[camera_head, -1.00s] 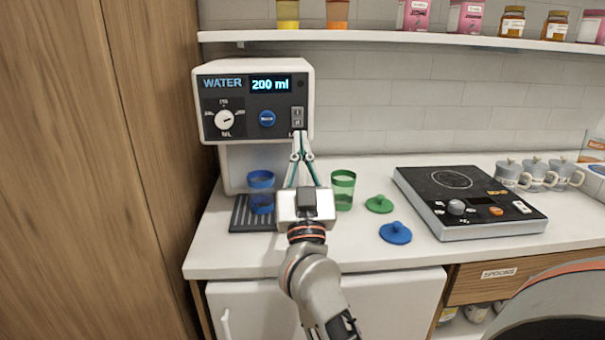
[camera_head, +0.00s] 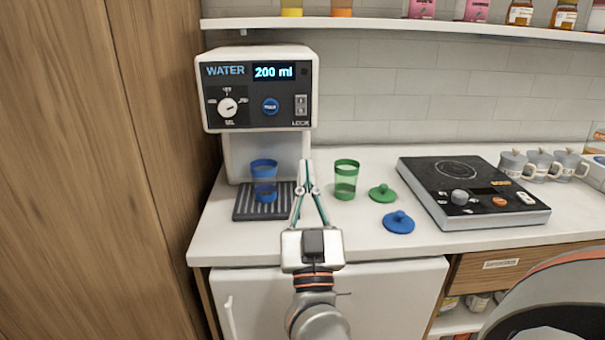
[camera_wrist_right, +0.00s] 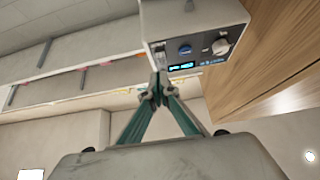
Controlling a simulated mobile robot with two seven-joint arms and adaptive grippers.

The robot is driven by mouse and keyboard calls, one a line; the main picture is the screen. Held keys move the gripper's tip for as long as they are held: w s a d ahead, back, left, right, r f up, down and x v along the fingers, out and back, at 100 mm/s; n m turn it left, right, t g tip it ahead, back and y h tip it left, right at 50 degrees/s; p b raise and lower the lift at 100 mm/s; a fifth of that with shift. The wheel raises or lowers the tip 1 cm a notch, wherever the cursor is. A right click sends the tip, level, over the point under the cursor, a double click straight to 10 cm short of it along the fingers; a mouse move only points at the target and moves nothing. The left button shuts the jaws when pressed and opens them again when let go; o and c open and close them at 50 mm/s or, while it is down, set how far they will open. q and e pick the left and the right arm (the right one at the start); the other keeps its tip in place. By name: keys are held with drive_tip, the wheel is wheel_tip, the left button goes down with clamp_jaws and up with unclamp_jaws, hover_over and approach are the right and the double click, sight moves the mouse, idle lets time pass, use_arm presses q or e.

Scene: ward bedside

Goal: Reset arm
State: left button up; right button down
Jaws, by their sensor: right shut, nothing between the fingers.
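My right gripper (camera_head: 309,176) is shut with nothing between its fingers. In the head view it is in front of the counter, its fingertips pointing toward the back wall, between the blue cup and the green cup. In the right wrist view its closed fingertips (camera_wrist_right: 160,88) show below the water dispenser (camera_wrist_right: 196,32). The white water dispenser (camera_head: 258,150) reads "200 ml" on its display. A blue cup (camera_head: 264,182) stands on the dispenser's drip tray (camera_head: 248,213). My left gripper is not in view.
A green cup (camera_head: 345,180), green lid (camera_head: 382,193) and blue lid (camera_head: 398,222) are on the white counter (camera_head: 360,242). A hotplate (camera_head: 470,190) and several grey mugs (camera_head: 543,165) are to the right. A shelf (camera_head: 400,27) runs above; a wooden panel (camera_head: 100,180) stands at left.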

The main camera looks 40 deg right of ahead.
drive_tip(key=a+f+n+g+y+p, duration=0.1)
drive_tip(key=a+f+n+y+p, duration=0.1)
drive_tip(key=a+f+n+y, duration=0.7)
drive_tip(key=a+f+n+y+p, duration=0.15)
drive_tip(key=a+f+y, duration=0.25)
drive_tip(key=f+y, duration=0.55)
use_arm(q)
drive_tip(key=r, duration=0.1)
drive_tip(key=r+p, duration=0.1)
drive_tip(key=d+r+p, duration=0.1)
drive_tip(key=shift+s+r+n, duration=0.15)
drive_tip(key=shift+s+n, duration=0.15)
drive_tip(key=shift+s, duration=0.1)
use_arm(e)
drive_tip(key=s+f+g+h, duration=0.1)
drive_tip(key=s+f+g, duration=0.4)
drive_tip(key=f, duration=0.9)
drive_tip(key=s+f+g+h, duration=0.1)
drive_tip(key=s+f+g, duration=0.3)
drive_tip(key=s+f, duration=0.8)
wheel_tip(320, 180, down, 3)
drive_tip(key=shift+d+r+g+h, duration=0.1)
drive_tip(key=shift+d+g+h, duration=0.25)
drive_tip(key=shift+d+g, duration=0.1)
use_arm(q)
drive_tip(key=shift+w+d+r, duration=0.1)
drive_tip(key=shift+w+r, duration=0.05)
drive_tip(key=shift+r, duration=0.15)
use_arm(e)
drive_tip(key=shift+s, duration=0.1)
